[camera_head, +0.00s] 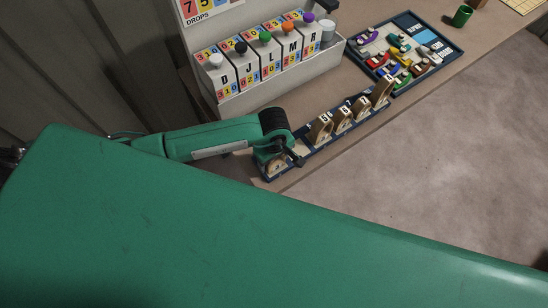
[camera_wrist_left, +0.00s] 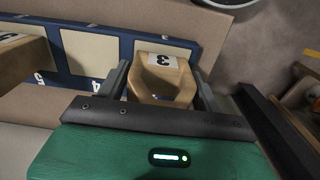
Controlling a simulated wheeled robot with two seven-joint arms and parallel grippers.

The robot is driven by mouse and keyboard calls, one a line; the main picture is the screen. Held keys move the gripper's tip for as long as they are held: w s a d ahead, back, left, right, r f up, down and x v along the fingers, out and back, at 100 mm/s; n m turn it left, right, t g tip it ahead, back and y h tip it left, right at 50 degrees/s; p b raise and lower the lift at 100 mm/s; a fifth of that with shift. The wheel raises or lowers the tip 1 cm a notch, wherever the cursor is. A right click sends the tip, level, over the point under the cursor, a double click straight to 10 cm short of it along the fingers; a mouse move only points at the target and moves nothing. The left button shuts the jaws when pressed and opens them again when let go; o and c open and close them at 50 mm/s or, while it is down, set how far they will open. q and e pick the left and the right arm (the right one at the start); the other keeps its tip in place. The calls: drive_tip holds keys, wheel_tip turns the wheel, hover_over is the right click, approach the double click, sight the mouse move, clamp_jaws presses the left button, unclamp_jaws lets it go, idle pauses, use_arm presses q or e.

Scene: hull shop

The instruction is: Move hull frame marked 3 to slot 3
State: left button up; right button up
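The wooden hull frame marked 3 (camera_wrist_left: 160,80) stands between the two fingers of my left gripper (camera_wrist_left: 160,96) in the left wrist view. The fingers look spread, with a narrow gap beside the frame. In the head view my left gripper (camera_head: 281,158) is at the near left end of the dark blue slotted rack (camera_head: 305,150), and the frame (camera_head: 277,169) shows under it. The frame appears upright at the rack's end. The label of the slot under it is hidden; the slot marked 4 (camera_wrist_left: 97,68) beside it is empty. My right gripper is not in view.
Several other wooden frames (camera_head: 343,118) stand farther along the rack; one (camera_wrist_left: 20,60) is by the label 5. A lettered bin unit (camera_head: 270,65) with coloured knobs and a dark tray (camera_head: 436,43) of colourful parts stand behind. A green cup (camera_head: 462,16) is at back right.

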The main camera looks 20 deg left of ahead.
use_arm(q)
drive_tip(key=shift+o, duration=1)
drive_tip(key=shift+r, duration=0.5)
wheel_tip(320, 180, up, 10)
drive_tip(key=b, duration=0.4)
drive_tip(key=shift+r, duration=0.7)
